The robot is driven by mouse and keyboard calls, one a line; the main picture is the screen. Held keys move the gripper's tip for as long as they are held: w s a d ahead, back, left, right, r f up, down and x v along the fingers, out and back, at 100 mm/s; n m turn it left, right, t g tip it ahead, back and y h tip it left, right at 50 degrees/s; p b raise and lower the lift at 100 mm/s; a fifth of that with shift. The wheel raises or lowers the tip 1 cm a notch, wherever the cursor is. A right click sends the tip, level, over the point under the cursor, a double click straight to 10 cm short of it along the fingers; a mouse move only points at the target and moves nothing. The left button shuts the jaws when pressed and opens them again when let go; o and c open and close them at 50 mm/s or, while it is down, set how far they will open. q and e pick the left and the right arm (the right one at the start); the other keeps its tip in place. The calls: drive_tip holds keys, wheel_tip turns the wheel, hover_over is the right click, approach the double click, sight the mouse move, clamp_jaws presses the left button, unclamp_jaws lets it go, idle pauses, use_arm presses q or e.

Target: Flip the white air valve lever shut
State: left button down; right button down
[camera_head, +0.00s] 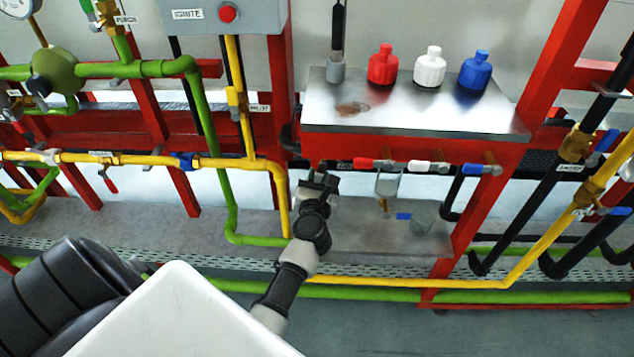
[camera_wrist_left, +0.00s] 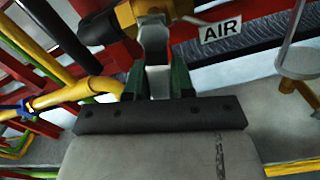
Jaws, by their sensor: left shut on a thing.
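In the left wrist view, the white lever (camera_wrist_left: 154,44) sits below a brass valve body (camera_wrist_left: 128,13), beside a white tag (camera_wrist_left: 220,32) that reads AIR. My left gripper (camera_wrist_left: 156,76) is shut on this lever, with one dark finger on each side of it. In the head view, my left gripper (camera_head: 319,179) is at the left front corner of the red bench, below its metal top. There the gripper hides the lever and most of its valve. My right gripper is not in view.
Valves with red (camera_head: 363,163), white (camera_head: 420,166) and blue (camera_head: 472,169) handles line the bench front, right of my gripper. A yellow pipe (camera_head: 281,190) runs close on the left. Red, white and blue bottles stand on the metal top (camera_head: 420,112).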

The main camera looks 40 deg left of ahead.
use_arm(q)
drive_tip(key=shift+w+d+f+n, duration=0.15)
drive_tip(key=shift+d+n, duration=0.1)
drive_tip(key=shift+n, duration=0.15)
drive_tip(key=shift+w+d+n+b, duration=0.2)
drive_tip(key=shift+n+b, duration=0.25)
drive_tip(key=shift+n, duration=0.35)
drive_tip(key=shift+d+n, duration=0.15)
drive_tip(key=shift+n, duration=0.15)
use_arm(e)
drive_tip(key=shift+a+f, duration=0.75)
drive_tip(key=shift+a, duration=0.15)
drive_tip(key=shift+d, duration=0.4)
use_arm(q)
drive_tip(key=c, duration=1)
unclamp_jaws()
drive_tip(key=shift+o, duration=0.2)
